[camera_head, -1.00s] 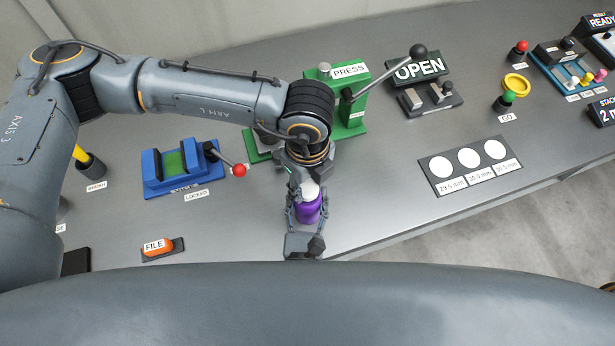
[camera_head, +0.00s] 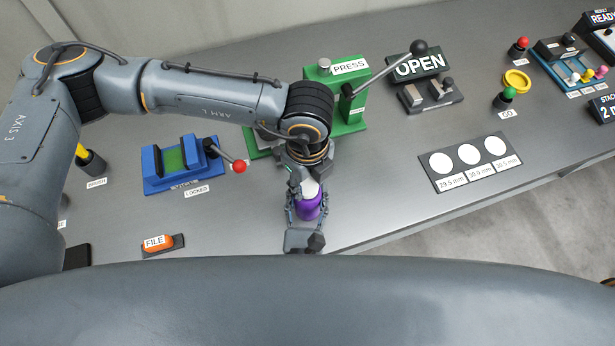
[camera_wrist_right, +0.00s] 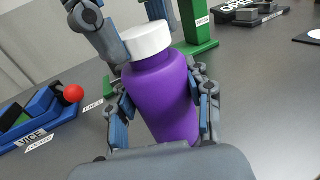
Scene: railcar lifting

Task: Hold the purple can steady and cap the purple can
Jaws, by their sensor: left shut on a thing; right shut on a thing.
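The purple can (camera_head: 307,209) is upright or slightly tilted in my right gripper (camera_head: 304,228). In the right wrist view the purple can (camera_wrist_right: 163,97) fills the middle, with the right gripper's fingers (camera_wrist_right: 163,115) shut on both sides of it. A white cap (camera_wrist_right: 147,40) sits on the can's top; I cannot tell whether it is fully seated. My left gripper (camera_head: 307,183) comes from above and is shut on the white cap (camera_head: 311,189). In the wrist view a left finger lies against the cap's left side.
A green press (camera_head: 350,115) stands just behind the grippers. A blue vice (camera_head: 155,172) with a red-knobbed lever is to the left. An orange file (camera_head: 158,243) lies at front left. A gauge card (camera_head: 470,162) lies to the right, with clear bench between.

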